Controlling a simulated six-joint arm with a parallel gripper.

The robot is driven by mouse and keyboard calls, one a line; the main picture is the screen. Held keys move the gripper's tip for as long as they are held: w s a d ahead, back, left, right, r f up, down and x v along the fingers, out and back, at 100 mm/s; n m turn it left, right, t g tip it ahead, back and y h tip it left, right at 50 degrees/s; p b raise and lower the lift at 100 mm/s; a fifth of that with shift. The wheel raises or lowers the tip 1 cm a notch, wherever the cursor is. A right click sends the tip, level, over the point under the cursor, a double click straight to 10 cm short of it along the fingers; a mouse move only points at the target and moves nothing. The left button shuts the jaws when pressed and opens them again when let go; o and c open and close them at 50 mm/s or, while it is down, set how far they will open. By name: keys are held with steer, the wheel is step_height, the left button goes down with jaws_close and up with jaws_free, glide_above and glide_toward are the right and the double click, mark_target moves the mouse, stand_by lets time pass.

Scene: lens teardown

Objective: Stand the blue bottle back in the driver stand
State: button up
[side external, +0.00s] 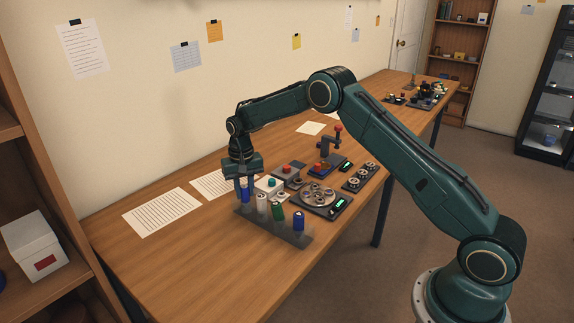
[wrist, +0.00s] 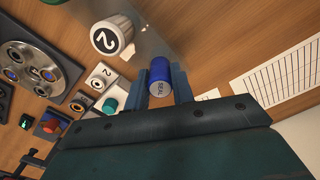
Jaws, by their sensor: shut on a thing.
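My gripper (side external: 243,192) points down over the left end of the grey driver stand (side external: 290,238). Its fingers are shut on a blue bottle (side external: 245,194), which is upright at that end of the stand. In the wrist view the bottle (wrist: 161,74) sits between the two fingers (wrist: 163,88), its pale end marked with letters that look like "SEAL". Part of the stand (wrist: 158,42) shows beyond it. The bottle's lower end is hidden, so I cannot tell whether it is fully seated.
The stand also holds a white bottle (side external: 262,204), a green one (side external: 278,211) and another blue one (side external: 299,221). Behind are a round metal tray (side external: 320,196), a white box with a teal knob (side external: 269,187) and a red-knobbed fixture (side external: 330,145). Paper (side external: 162,212) lies left.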

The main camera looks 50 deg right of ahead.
steer(key=shift+f, duration=0.4)
stand_by(0.5)
steer(key=o, duration=1.5)
steer(key=shift+r, duration=0.1)
steer(key=shift+r, duration=3.4)
